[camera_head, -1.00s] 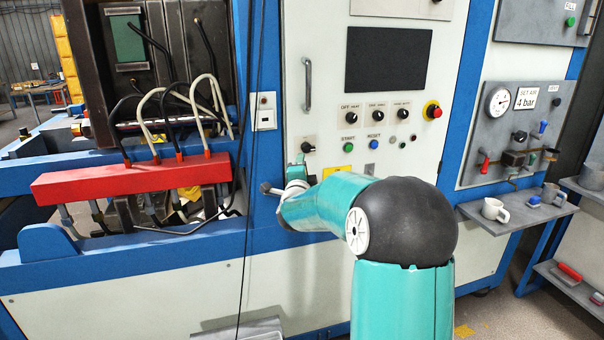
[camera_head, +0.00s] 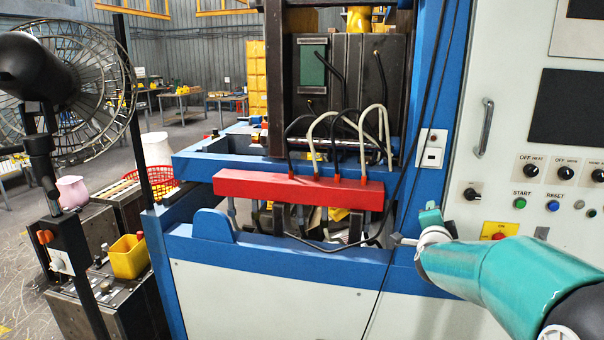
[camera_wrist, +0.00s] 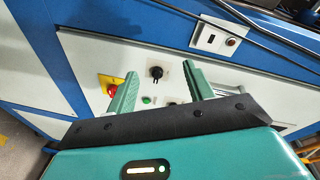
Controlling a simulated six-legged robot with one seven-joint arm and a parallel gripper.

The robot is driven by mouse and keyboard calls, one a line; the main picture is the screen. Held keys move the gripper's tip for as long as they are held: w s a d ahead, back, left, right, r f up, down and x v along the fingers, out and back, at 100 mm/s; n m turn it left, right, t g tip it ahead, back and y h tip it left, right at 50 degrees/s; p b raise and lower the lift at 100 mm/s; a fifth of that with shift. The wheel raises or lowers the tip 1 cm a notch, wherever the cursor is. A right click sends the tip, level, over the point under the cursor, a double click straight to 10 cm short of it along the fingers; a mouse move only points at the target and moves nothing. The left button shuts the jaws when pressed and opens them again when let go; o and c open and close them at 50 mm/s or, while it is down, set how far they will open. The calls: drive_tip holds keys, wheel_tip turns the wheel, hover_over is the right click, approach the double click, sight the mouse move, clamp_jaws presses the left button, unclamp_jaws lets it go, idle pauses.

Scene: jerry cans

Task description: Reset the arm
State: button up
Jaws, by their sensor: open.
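My teal arm enters the head view from the lower right. My gripper (camera_head: 416,226) is in front of the machine's blue frame, left of the control panel. It also shows in the wrist view (camera_wrist: 162,76), where two teal fingers stand apart with nothing between them. Beyond the fingers are a black knob (camera_wrist: 156,73), a green button (camera_wrist: 147,100) and a red-and-yellow switch (camera_wrist: 111,90) on the pale panel. The fingers look clear of these controls, but the exact gap cannot be told.
The red manifold (camera_head: 300,190) with hoses is left of my gripper. Black cables (camera_head: 408,190) hang close by it. A fan (camera_head: 65,85) and a yellow bin (camera_head: 129,257) stand at the left. Open floor lies beyond them.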

drive_tip(key=s+a+n+g+y, duration=0.4)
drive_tip(key=s+a+n+y, duration=0.2)
drive_tip(key=s+a+n, duration=0.75)
drive_tip(key=s+a+f+n+g, duration=0.2)
drive_tip(key=s+a+f+g, duration=0.1)
drive_tip(key=s, duration=0.8)
drive_tip(key=s+a+f+n+g+y, duration=0.1)
drive_tip(key=s+a+f+n+g, duration=0.1)
drive_tip(key=s, duration=0.9)
drive_tip(key=shift+s+a+f+g, duration=0.25)
drive_tip(key=shift+a+f+g, duration=0.25)
drive_tip(key=shift+f, duration=0.45)
drive_tip(key=shift+n, duration=0.25)
drive_tip(key=c, duration=0.4)
